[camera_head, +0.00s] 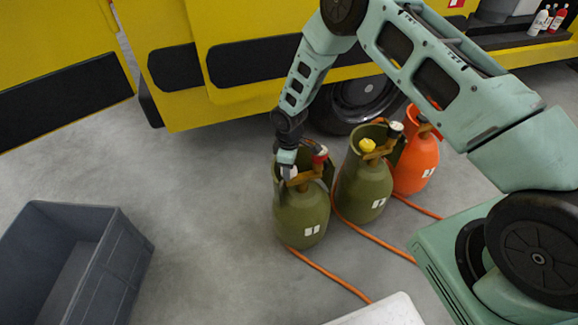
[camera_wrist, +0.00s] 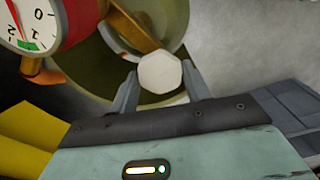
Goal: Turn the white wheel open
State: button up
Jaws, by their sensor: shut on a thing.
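The white wheel (camera_wrist: 160,73) is a small many-sided knob in the wrist view. It sits on the brass-coloured valve of the left green cylinder (camera_head: 301,217). My gripper (camera_wrist: 159,72) has one finger on each side of it and is shut on it. In the head view my gripper (camera_head: 287,174) reaches down onto the top of that cylinder, and a bit of the white wheel (camera_head: 291,173) shows there. A red-rimmed gauge (camera_wrist: 38,22) stands beside the wheel at the upper left. How far the wheel is turned cannot be told.
A second green cylinder (camera_head: 362,190) with a yellow wheel (camera_head: 367,145) and an orange cylinder (camera_head: 415,165) stand close on the right. Orange hoses (camera_head: 330,273) run over the floor. A grey crate (camera_head: 125,265) is at lower left. A yellow vehicle (camera_head: 185,100) stands behind.

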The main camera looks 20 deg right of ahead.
jog(key=o, duration=1)
jog(key=shift+c, duration=0.2)
notch_tip(320, 180, up, 17)
jog(key=p, duration=0.2)
jog(key=shift+r, duration=0.2)
